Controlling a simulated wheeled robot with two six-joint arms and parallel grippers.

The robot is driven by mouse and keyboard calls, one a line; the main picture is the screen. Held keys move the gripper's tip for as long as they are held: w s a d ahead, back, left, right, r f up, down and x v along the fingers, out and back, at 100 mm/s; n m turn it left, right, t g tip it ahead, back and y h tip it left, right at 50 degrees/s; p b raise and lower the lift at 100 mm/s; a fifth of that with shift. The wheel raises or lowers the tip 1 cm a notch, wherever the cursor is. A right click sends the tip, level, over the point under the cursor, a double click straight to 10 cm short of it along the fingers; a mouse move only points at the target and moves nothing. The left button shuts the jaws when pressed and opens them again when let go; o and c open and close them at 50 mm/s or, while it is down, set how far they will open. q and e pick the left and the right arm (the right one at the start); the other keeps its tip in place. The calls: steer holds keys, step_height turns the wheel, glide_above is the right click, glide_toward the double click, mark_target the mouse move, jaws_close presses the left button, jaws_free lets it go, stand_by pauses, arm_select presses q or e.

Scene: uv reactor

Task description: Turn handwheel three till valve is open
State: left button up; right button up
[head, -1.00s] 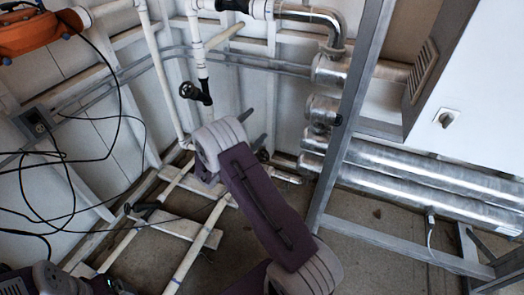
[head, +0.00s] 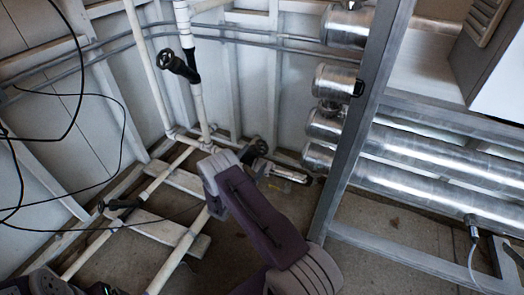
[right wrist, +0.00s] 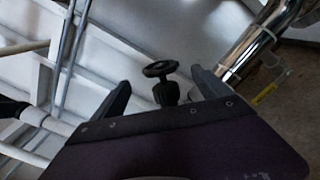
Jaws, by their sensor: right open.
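A small black handwheel (head: 260,146) sits low by the back wall, just past my right gripper in the head view. The same kind of black handwheel (right wrist: 160,68) shows on its black stem in the right wrist view. It is ahead of and between the two fingers of my right gripper (right wrist: 161,84). The gripper is open and empty, and I see no contact with the wheel. In the head view my right forearm hides most of the gripper. I see no number on any wheel. My left gripper is not in view.
Another black handwheel (head: 172,62) is on the upright white pipe, and another (head: 120,204) is on the floor pipes at left. A grey metal frame post (head: 350,130) and silver cylinders (head: 400,160) stand to the right. Black cables hang at left.

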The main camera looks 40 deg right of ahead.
mark_target(262, 146)
steer(key=b+x, duration=0.2)
steer(key=x, duration=0.1)
steer(key=b+x, duration=0.2)
steer(key=x, duration=0.2)
steer(key=shift+w+d+f, duration=0.15)
steer(key=shift+d+f, duration=0.1)
steer(key=shift+d, duration=0.05)
steer(key=shift+w+d+r, duration=0.1)
steer(key=shift+d+r, duration=0.1)
steer(key=shift+d, duration=0.05)
steer(key=c, duration=1.3)
steer(key=shift+f+n+t+b, duration=0.2)
steer(key=shift+n+t+b, duration=0.35)
steer(key=shift+t, duration=0.15)
steer(key=shift+d+n+t+b, duration=0.1)
steer(key=shift+n+t+b, duration=0.3)
steer(key=shift+t, duration=0.6)
steer(key=n+t, duration=0.2)
steer(key=t, duration=0.1)
steer(key=shift+r+y+b, duration=0.15)
steer(key=shift+y+b, duration=0.15)
steer(key=shift+y, duration=0.1)
steer(key=shift+a+t, duration=0.2)
steer(key=shift+t, duration=0.1)
steer(key=o, duration=1.3)
